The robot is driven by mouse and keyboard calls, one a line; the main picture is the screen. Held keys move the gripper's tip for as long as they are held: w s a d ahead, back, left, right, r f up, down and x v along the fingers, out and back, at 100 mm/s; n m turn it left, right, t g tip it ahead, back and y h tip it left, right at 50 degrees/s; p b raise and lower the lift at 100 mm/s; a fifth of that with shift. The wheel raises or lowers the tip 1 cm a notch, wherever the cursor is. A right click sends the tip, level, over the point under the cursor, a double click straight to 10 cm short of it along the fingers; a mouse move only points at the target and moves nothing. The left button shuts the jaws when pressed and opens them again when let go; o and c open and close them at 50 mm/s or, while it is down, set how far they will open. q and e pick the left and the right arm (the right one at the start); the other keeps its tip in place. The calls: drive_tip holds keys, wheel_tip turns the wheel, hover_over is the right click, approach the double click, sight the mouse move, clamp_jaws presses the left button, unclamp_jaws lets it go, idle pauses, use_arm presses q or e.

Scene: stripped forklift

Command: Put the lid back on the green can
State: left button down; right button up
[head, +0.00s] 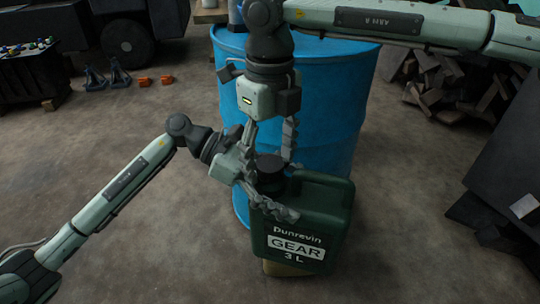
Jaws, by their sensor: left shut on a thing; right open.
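The green can (310,222), dark green with white lettering "Dunrevin GEAR 3 L", is in the middle of the head view, in front of the blue barrel. My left gripper (284,200) is shut on its upper left side; one finger lies across the front and the other is largely hidden. A black round lid (268,162) shows at the can's top left, over the neck. Whether it is seated or only resting there, I cannot tell. My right gripper (269,151) points down from above, open, with its fingers on either side of the lid; contact is unclear.
The blue barrel (330,95) stands close behind the can. A tan block-like thing (285,269) shows below the can. Scrap pieces (455,85) lie at the right; orange and blue stands (106,77) sit at the far left. The floor at front left is clear.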

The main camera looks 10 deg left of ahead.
use_arm(q)
drive_tip(key=shift+w+r, duration=0.1)
drive_tip(key=shift+r, duration=0.25)
use_arm(e)
drive_tip(key=shift+r, duration=0.1)
drive_tip(key=shift+r, duration=2.2)
drive_tip(key=shift+o, duration=0.4)
drive_tip(key=o, duration=0.5)
wheel_tip(320, 180, up, 12)
